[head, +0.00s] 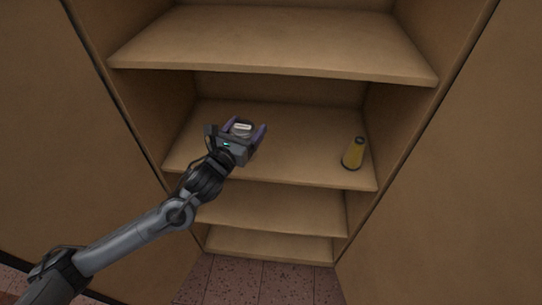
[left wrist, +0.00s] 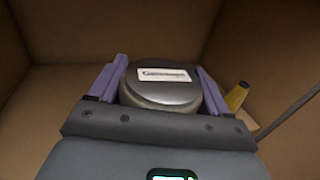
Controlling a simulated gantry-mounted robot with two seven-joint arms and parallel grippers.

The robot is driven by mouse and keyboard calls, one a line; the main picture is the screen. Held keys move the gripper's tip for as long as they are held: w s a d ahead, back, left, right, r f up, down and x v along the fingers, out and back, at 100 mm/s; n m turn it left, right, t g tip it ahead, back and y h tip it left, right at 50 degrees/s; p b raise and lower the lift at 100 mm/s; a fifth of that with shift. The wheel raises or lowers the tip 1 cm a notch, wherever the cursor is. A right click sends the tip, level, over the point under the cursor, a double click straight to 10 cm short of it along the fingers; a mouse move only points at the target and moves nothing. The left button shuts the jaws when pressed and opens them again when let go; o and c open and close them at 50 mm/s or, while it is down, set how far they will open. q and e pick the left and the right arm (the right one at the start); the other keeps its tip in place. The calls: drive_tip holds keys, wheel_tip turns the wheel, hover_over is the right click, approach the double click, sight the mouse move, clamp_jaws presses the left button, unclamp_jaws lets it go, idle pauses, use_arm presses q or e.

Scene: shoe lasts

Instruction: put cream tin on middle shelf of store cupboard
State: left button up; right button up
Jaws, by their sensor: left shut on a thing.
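The cream tin (left wrist: 165,85) is a round dark grey tin with a white label on its lid. It also shows in the head view (head: 242,128), mostly hidden by my gripper. My left gripper (head: 244,130) is shut on the tin, with a purple finger on each side of it in the left wrist view (left wrist: 162,85). The store cupboard (head: 112,95) stands open with several shelves. The gripper and tin are in front of or over the left part of the middle shelf (head: 290,145); I cannot tell whether the tin touches it. My right gripper is not in view.
A yellow bottle-like object with a dark top (head: 354,153) stands at the right of the same shelf. The upper shelf (head: 270,40) overhangs above. A lower shelf (head: 270,210) looks empty. The middle shelf is bare between gripper and bottle.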

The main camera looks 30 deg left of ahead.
use_arm(q)
drive_tip(key=f, duration=0.1)
drive_tip(key=a+b, duration=0.1)
drive_tip(key=a+f+y+b, duration=0.1)
drive_tip(key=shift+w+a+f+n, duration=0.25)
drive_tip(key=shift+f+n, duration=0.05)
drive_tip(key=shift+n, duration=0.1)
drive_tip(key=w+a+f+b, duration=0.1)
drive_tip(key=w+a+f, duration=0.1)
drive_tip(key=a+f, duration=0.1)
drive_tip(key=w+a+f+b, duration=0.2)
drive_tip(key=a+f, duration=0.1)
drive_tip(key=f, duration=0.1)
drive_tip(key=w+a+f+b, duration=0.1)
drive_tip(key=w+a+f, duration=0.2)
drive_tip(key=f, duration=0.1)
drive_tip(key=shift+a, duration=0.3)
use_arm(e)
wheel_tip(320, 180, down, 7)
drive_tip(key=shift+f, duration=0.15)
use_arm(q)
drive_tip(key=o, duration=1.3)
drive_tip(key=shift+f, duration=0.2)
drive_tip(key=shift+r, duration=0.15)
